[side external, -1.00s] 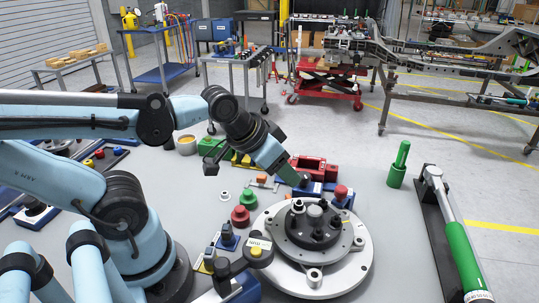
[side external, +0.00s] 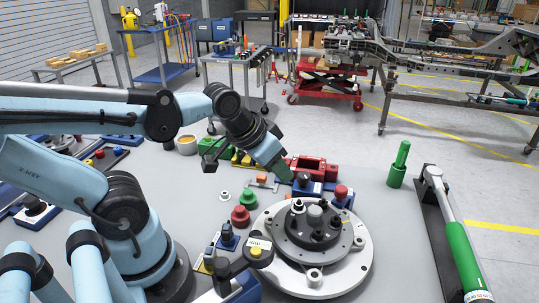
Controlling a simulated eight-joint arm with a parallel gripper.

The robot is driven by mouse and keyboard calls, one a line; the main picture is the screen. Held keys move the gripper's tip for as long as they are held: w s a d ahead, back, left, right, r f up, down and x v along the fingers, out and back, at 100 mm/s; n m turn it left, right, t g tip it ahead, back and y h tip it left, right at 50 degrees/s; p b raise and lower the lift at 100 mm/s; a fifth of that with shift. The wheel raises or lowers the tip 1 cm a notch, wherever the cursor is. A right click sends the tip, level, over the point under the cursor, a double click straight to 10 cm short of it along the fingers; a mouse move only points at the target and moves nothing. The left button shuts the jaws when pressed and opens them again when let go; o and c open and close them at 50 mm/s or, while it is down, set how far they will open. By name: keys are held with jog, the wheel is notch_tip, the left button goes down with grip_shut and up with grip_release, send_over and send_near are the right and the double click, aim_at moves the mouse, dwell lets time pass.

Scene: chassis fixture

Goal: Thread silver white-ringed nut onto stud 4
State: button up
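A small silver nut with a white ring (side external: 225,196) lies on the grey table, left of the fixture and beside the red and green knobbed parts. The round fixture has a silver flange plate (side external: 350,262) with a dark hub (side external: 312,236) on it. Several short posts stand on the hub; I cannot tell which is stud 4. My gripper (side external: 287,176) is tilted down to the right, in front of the red tray and behind the hub in this view. Its fingers are too small and dark to tell whether they are open or hold anything.
A red tray (side external: 312,166) and blue blocks with knobs (side external: 340,198) stand behind the fixture. Red (side external: 240,216) and green (side external: 248,199) knobbed parts stand left of it. A green-handled torque wrench (side external: 461,250) lies at right, near a green cylinder (side external: 397,175).

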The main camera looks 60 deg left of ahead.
aim_at(225, 193)
jog(key=a+f+n+g, duration=0.1)
jog(key=a, duration=0.1)
jog(key=s+a+f+n+g, duration=0.1)
jog(key=a+n, duration=0.1)
jog(key=a, duration=0.1)
jog(key=s+a+f+n+g, duration=0.1)
jog(key=a, duration=0.2)
jog(key=shift+a+y, duration=0.15)
jog(key=shift+y, duration=0.15)
jog(key=s+a+f+n+g, duration=0.1)
jog(key=a, duration=0.1)
jog(key=s+a+f+n+g, duration=0.1)
jog(key=s+a, duration=0.1)
jog(key=s+a+f+n+g+h, duration=0.1)
jog(key=a+n, duration=0.1)
jog(key=shift+s, duration=0.25)
jog(key=shift+f, duration=3.65)
jog(key=shift+c, duration=0.5)
grip_shut()
jog(key=shift+r, duration=1.25)
jog(key=shift+r, duration=0.1)
